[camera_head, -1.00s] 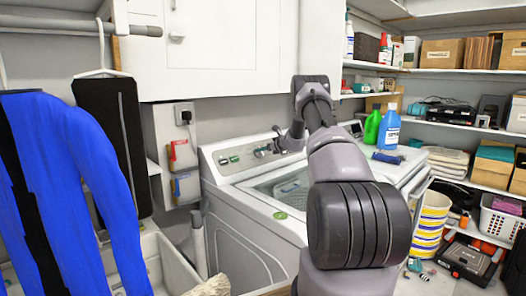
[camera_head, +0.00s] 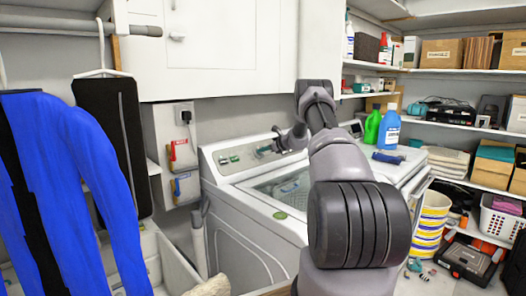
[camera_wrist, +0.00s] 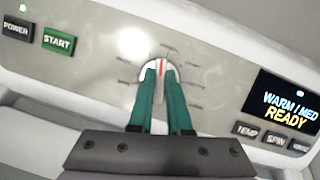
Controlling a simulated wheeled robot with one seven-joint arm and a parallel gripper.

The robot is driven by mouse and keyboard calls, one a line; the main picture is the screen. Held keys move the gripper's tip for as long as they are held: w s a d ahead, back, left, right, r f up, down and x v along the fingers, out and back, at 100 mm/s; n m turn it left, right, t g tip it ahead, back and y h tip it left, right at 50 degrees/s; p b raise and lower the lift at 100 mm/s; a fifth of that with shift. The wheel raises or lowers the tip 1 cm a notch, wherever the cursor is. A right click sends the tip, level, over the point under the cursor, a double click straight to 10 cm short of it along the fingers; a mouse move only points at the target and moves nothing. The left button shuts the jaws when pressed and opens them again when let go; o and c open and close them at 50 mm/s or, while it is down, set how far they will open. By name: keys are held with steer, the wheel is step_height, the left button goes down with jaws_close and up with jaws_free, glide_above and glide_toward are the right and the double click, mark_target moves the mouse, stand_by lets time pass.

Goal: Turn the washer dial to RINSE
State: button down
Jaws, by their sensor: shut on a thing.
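The washer (camera_head: 262,205) is a white top-loader with a control panel along its back edge. Its dial (camera_wrist: 161,67) is a pale knob with a red pointer line, seen in the wrist view pointing roughly to the top of the picture. My gripper (camera_wrist: 159,74) has its two green fingers shut on the dial, one on each side. The labels around the dial are too small and blurred to read. In the head view my gripper (camera_head: 270,149) reaches the panel from the right, and my wrist largely hides the dial.
A START button (camera_wrist: 57,41) and POWER button (camera_wrist: 17,28) are left of the dial. A display (camera_wrist: 289,104) reads WARM / MED READY. Green (camera_head: 372,127) and blue (camera_head: 389,129) bottles stand right of my arm. A blue garment (camera_head: 75,190) hangs at left.

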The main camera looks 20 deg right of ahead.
steer(key=n+g+y, duration=0.1)
steer(key=n, duration=0.2)
steer(key=n+g, duration=0.1)
steer(key=n, duration=0.3)
steer(key=shift+d+y, duration=0.1)
steer(key=shift+y, duration=0.3)
steer(key=n+g, duration=0.1)
steer(key=n, duration=0.2)
steer(key=n+g, duration=0.1)
steer(key=n, duration=0.3)
steer(key=shift+n, duration=0.3)
steer(key=c, duration=0.9)
jaws_free()
steer(key=shift+o, duration=0.2)
steer(key=shift+r, duration=0.1)
steer(key=v, duration=1)
steer(key=shift+d+r, duration=0.25)
steer(key=shift+s, duration=0.1)
